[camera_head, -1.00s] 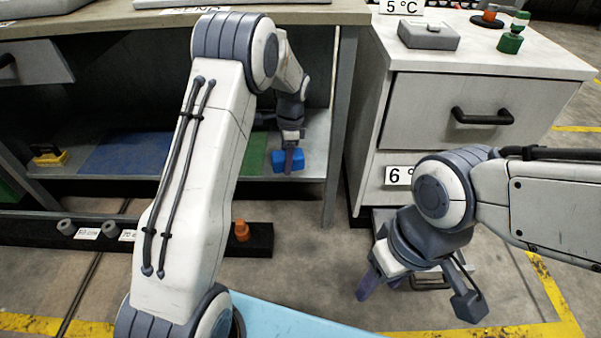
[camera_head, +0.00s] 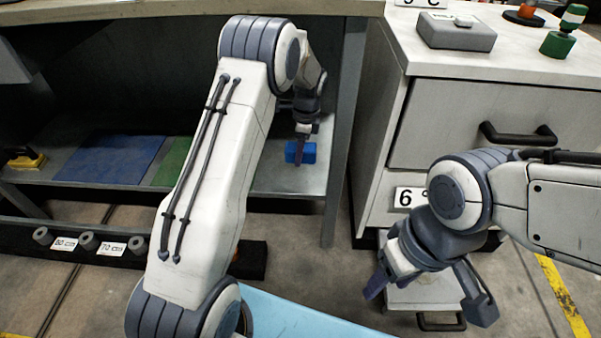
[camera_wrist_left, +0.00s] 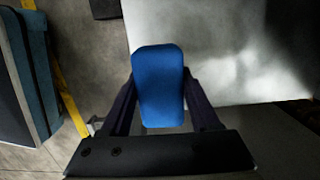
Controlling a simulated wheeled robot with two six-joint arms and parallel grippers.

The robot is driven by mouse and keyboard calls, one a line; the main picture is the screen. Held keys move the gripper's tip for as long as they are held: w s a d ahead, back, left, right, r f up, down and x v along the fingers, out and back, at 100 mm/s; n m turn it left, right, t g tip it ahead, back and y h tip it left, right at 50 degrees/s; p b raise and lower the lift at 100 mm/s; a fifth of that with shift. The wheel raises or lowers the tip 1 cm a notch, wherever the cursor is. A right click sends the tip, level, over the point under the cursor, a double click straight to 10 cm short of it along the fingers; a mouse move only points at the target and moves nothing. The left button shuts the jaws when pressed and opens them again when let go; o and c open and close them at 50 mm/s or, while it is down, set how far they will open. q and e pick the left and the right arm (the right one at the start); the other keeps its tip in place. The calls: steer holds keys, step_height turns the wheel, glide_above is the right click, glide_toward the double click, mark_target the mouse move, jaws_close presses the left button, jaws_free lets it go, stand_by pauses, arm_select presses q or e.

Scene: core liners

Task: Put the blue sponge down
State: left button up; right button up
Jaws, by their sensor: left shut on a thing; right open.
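The blue sponge (camera_head: 308,153) is a small rounded block, held between the fingers of my left gripper (camera_head: 300,158). In the left wrist view the sponge (camera_wrist_left: 159,85) sits upright between the two dark fingers of the left gripper (camera_wrist_left: 163,105). In the head view it is at the right end of the grey lower shelf (camera_head: 275,182); whether it touches the shelf I cannot tell. My right gripper (camera_head: 378,284) is open and empty, low in front of the white drawer cabinet.
A blue mat (camera_head: 110,160) and a green mat (camera_head: 172,162) lie on the shelf, with a yellow-and-black object (camera_head: 27,160) at its left. A table leg (camera_head: 345,130) stands right of the sponge. The white cabinet (camera_head: 455,120) is farther right.

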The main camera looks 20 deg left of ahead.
arm_select(q)
steer(key=b, duration=0.3)
glide_above(296, 180)
step_height(296, 180, down, 6)
steer(key=shift+w+d+r, duration=0.1)
steer(key=shift+w+d, duration=0.05)
step_height(296, 180, down, 4)
steer(key=shift+r+b, duration=0.2)
steer(key=shift+b, duration=0.8)
steer(key=shift+r, duration=0.15)
steer(key=o, duration=1.2)
steer(key=r+p, duration=0.2)
steer(key=r, duration=0.2)
steer(key=d+r+p, duration=0.1)
steer(key=r+p, duration=0.2)
steer(key=r, duration=0.1)
steer(key=r+p, duration=0.2)
steer(key=r, duration=0.2)
steer(key=shift+w+d, duration=0.15)
steer(key=shift+d, duration=0.1)
